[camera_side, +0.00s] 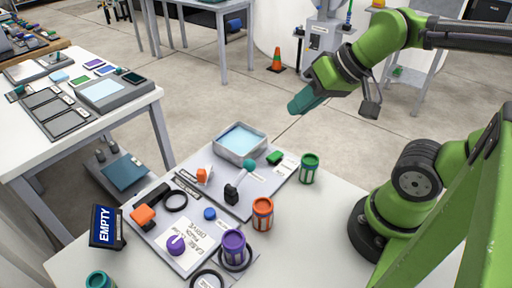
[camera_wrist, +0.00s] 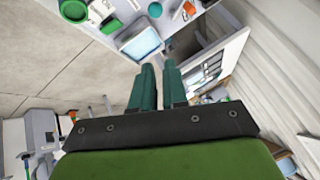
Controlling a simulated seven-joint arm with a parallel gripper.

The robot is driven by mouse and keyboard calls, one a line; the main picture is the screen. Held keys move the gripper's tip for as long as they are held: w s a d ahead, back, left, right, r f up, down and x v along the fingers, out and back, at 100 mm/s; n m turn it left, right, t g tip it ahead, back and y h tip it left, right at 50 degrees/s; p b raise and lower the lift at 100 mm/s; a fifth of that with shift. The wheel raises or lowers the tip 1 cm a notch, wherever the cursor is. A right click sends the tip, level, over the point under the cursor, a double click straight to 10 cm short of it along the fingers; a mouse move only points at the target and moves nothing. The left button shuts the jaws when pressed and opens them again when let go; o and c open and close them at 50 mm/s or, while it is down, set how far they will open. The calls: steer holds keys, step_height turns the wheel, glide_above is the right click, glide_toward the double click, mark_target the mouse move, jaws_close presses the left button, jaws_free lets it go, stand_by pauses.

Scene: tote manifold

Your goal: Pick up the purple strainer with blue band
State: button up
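A purple strainer (camera_side: 234,247) stands upright near the front of the table in the side view, beside a black ring. Its band is too small to make out clearly. My gripper (camera_side: 293,107) hangs in the air above and behind the table, well away from the strainer. In the wrist view, the two teal fingers of my gripper (camera_wrist: 159,85) stand apart with a gap and nothing between them. I cannot clearly pick out the purple strainer in the wrist view.
An orange strainer (camera_side: 262,214) stands just behind the purple one, and a green strainer (camera_side: 310,168) farther back. A teal one (camera_side: 100,281) is at the front left. A purple knob (camera_side: 176,245), a sign (camera_side: 105,227) and a tray (camera_side: 240,155) are also on the table.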

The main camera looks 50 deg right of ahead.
steer(key=o, duration=1.1)
steer(key=n+g+h, duration=0.1)
steer(key=n+g, duration=0.3)
steer(key=g, duration=0.3)
glide_above(233, 239)
step_height(233, 239, down, 6)
steer(key=r, duration=0.1)
steer(key=m+h, duration=0.1)
steer(key=m, duration=0.2)
steer(key=f, duration=1.1)
steer(key=shift+w+f, duration=0.1)
steer(key=shift+w, duration=0.2)
steer(key=shift+s+f, duration=0.15)
steer(key=shift+f, duration=1.2)
steer(key=shift+s+f, duration=0.15)
steer(key=shift+f, duration=1.15)
